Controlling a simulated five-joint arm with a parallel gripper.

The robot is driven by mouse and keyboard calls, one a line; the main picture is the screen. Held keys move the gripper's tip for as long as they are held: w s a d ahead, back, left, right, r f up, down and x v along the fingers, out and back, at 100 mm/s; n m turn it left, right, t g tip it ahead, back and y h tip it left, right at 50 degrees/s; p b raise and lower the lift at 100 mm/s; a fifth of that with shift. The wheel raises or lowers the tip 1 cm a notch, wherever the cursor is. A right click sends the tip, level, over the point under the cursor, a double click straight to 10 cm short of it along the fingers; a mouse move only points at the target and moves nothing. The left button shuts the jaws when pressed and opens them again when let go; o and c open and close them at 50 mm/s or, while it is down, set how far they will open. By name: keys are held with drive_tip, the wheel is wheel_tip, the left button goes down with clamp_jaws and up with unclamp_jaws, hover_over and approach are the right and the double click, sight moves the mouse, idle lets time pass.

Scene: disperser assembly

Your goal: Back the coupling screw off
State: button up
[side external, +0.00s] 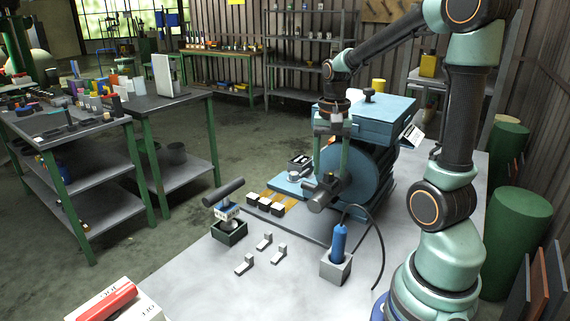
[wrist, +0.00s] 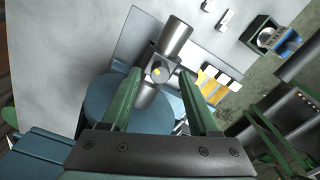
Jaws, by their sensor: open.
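A dark grey cross-shaped piece, which looks like the coupling screw (side external: 322,194), sits at the front of the blue machine (side external: 375,122). In the wrist view the coupling screw (wrist: 175,42) has a thick bar and a small hub with a yellow mark. My gripper (side external: 331,176) points down over it with its green fingers apart. In the wrist view the fingertips of my gripper (wrist: 160,74) lie on either side of the hub, with gaps showing. I cannot tell whether either finger touches it.
A blue tool (side external: 339,240) with a dark cable stands in a grey block (side external: 336,267) at the front right. A dark-handled tool stands in a box (side external: 229,231) at left. Several small grey pieces lie nearby. The front of the grey table (side external: 210,290) is mostly clear.

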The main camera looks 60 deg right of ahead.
drive_tip(key=shift+f, duration=0.4)
drive_tip(key=shift+c, duration=0.3)
clamp_jaws()
